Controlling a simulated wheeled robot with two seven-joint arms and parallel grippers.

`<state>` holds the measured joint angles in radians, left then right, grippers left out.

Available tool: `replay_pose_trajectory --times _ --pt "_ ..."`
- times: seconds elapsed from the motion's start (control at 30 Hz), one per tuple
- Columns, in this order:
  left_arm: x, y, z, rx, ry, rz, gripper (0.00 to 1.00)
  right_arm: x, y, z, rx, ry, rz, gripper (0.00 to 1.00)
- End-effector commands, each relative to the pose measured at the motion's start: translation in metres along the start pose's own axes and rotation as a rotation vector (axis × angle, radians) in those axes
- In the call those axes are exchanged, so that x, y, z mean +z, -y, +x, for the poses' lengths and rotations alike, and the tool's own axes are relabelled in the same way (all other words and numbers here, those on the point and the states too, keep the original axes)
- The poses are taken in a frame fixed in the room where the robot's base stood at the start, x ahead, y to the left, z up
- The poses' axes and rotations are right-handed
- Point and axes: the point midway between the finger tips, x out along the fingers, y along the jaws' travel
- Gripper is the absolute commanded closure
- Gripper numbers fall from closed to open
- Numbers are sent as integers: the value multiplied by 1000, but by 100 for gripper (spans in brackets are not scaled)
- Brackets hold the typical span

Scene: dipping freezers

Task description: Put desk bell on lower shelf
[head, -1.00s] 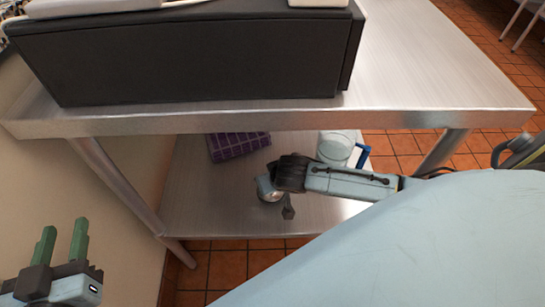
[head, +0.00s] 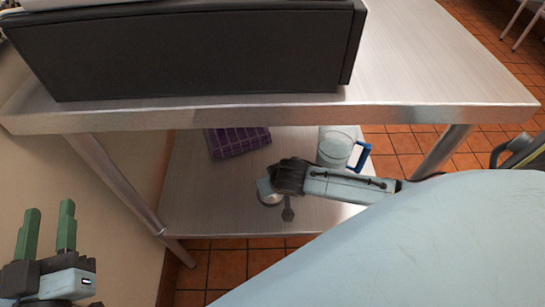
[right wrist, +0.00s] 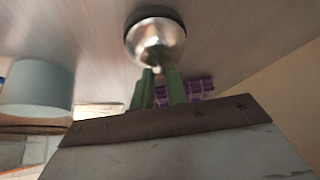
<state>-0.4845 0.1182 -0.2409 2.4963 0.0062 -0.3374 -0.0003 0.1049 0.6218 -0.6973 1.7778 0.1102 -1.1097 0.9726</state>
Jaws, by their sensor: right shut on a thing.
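The desk bell (head: 270,198) is a silver dome at the lower shelf (head: 210,218) of the metal table. In the right wrist view the bell (right wrist: 155,42) shows its dark base against the shelf surface; I cannot tell if it touches. My right gripper (right wrist: 158,75) is shut on the bell's top knob with its green fingers. In the head view the right gripper's dark body covers part of the bell, and its fingertips are hidden. My left gripper (head: 47,218) is open and empty at the lower left, off the table.
A purple checked item (head: 238,142) lies at the back of the lower shelf. A clear jug with a blue handle (head: 338,147) stands to the right of it. The upper tabletop (head: 430,60) overhangs, with a black box (head: 190,55) on it. Table legs (head: 115,185) flank the shelf.

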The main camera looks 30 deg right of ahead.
Motion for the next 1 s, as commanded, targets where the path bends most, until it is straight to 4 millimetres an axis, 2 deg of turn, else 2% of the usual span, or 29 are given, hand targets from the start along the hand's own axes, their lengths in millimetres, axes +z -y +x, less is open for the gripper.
replay_pose_trajectory --times 0.4,0.43,0.6,1.0 --pt "4 0 0 0 1 0 64 4 0 7 -1 -1 0 100" --pt "3 0 0 0 1 0 64 3 0 6 -1 -2 0 81" --pt "3 0 0 0 1 0 64 3 0 6 0 -1 0 59" --pt "2 0 0 0 1 0 64 4 0 6 1 1 0 59"
